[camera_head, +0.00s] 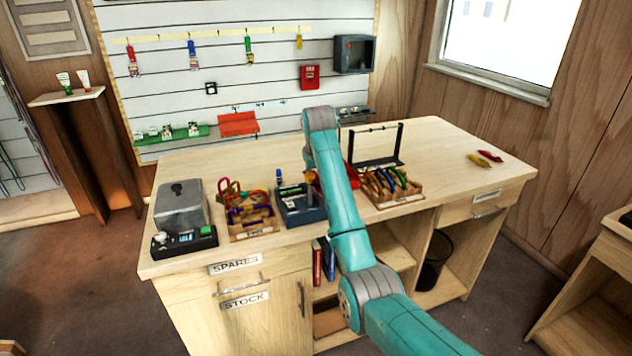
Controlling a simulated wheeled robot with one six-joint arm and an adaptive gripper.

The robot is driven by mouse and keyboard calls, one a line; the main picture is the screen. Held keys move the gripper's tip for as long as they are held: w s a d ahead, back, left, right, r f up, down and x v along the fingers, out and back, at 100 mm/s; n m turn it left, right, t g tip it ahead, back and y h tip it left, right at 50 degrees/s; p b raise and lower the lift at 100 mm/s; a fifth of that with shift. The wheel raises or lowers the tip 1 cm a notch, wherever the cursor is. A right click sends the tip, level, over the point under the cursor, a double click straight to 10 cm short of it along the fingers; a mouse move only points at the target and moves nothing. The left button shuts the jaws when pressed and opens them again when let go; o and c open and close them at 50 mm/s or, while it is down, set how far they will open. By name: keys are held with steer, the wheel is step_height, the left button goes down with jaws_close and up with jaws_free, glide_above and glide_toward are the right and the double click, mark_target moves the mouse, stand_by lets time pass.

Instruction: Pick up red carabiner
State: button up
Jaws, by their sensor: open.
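A wooden tray (252,233) stands on the workbench, left of my arm. It holds several loop-shaped pieces in red, orange and purple. A red loop (226,187) at its back left looks like a red carabiner, but it is small and overlaps other pieces. A second wooden tray (398,202), right of my arm, holds several carabiner-like pieces in mixed colours. Part of a red thing behind my arm (346,215) is too covered to identify. My arm reaches up over the bench between the two trays. I cannot make out my gripper; it seems hidden behind the arm.
A dark blue box (300,211) sits between the trays. A grey case (181,207) is at the bench's left end. A black bar stand (376,163) rises behind the right tray. Small red (490,156) and yellow (479,161) pieces lie far right. The bench's right part is mostly clear.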

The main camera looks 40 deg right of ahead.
jaws_close()
step_height(320, 180, up, 10)
stand_by(0.6)
steer(key=c, duration=0.7)
jaws_free()
jaws_close()
